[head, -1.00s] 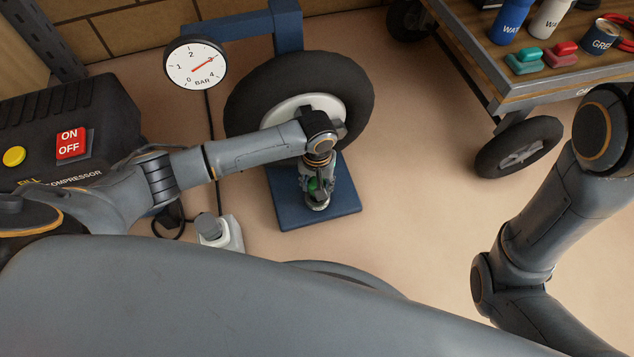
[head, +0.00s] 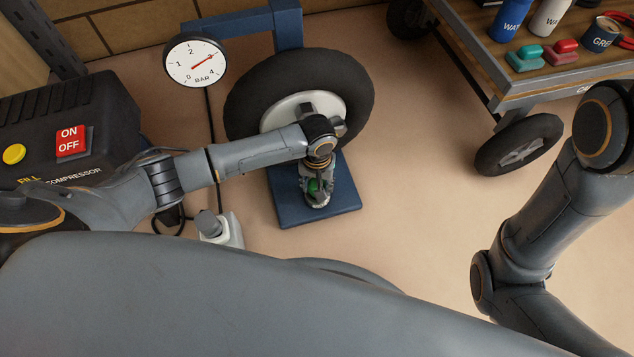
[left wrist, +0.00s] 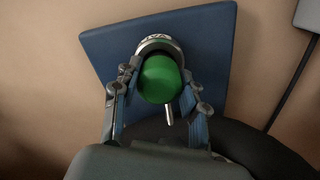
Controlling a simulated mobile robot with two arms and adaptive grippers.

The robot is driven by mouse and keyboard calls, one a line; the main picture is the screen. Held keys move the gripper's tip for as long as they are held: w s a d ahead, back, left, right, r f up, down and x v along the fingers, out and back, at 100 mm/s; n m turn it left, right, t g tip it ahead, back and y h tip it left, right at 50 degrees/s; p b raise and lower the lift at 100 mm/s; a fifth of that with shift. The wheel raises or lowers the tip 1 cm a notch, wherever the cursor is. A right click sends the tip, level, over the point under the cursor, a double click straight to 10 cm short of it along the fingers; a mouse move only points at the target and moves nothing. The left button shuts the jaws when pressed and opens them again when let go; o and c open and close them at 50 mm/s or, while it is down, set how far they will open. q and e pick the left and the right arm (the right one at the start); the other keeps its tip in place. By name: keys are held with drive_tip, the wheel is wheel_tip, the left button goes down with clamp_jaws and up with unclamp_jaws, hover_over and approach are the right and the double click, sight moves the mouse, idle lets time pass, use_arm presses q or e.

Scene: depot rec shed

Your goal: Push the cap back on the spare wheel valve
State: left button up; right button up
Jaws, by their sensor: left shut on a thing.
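A round green cap (left wrist: 162,78) sits between the two fingers of my left gripper (left wrist: 158,92), which is shut on it. Behind the cap is a pale round holder (left wrist: 158,42) with partly hidden lettering, on a blue base plate (left wrist: 110,45). I cannot tell if the cap touches the holder. A thin metal pin (left wrist: 169,114) shows beside the cap; its other end is hidden. In the head view the left gripper (head: 318,190) points down over the plate, in front of the spare wheel (head: 248,100). The wheel's valve cannot be made out. My right gripper is out of view.
A black compressor (head: 100,105) stands at left, with a pressure gauge (head: 195,62) behind it. A white socket block (head: 222,232) and cable lie near the plate. A wheeled cart (head: 520,90) stands at back right. The floor right of the plate is clear.

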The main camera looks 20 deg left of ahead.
use_arm(q)
drive_tip(key=shift+f, duration=0.55)
drive_tip(key=o, duration=1.2)
drive_tip(key=shift+r, duration=0.1)
wheel_tip(320, 180, up, 12)
drive_tip(key=shift+f, duration=0.1)
